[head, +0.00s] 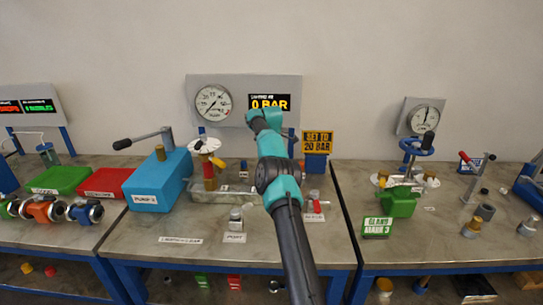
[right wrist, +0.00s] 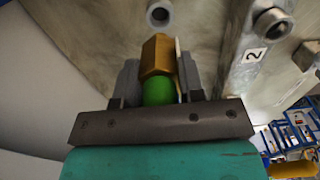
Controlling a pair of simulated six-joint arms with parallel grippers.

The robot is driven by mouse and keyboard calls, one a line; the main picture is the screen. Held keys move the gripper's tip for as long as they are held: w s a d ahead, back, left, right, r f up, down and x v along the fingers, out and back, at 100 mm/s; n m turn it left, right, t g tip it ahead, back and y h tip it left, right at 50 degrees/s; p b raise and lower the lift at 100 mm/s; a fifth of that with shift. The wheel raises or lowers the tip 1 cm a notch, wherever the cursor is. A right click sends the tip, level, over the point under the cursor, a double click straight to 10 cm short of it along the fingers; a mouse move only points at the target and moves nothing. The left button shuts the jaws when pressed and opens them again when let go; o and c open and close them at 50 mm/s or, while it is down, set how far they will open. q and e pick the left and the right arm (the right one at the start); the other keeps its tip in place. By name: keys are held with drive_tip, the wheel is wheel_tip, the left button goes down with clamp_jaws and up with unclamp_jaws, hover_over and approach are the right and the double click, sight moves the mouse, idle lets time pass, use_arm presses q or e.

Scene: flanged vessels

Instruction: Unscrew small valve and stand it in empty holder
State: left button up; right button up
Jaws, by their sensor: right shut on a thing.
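In the right wrist view my right gripper (right wrist: 158,85) is shut on a brass hexagonal piece with a round green end (right wrist: 158,91), likely the small valve. A grey finger stands on each side of it. In the head view my teal and black right arm reaches over the middle bench, and its gripper and the valve are hidden. The wrist view shows a round metal socket with a dark opening (right wrist: 159,13) beyond the valve, and a ringed fitting (right wrist: 272,23) on a plate marked 2. I cannot tell which is the empty holder. My left gripper is not in view.
A blue pump block (head: 157,180) with a lever stands on the middle bench, left of my arm. A brass and red fitting (head: 209,172) stands beside it. A gauge (head: 213,102) and a 0 BAR display stand behind. The front of the bench (head: 190,222) is mostly clear.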

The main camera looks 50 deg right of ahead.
drive_tip(key=shift+f, duration=2.45)
drive_tip(key=shift+f, duration=1.3)
drive_tip(key=o, duration=1.1)
drive_tip(key=shift+f, duration=0.1)
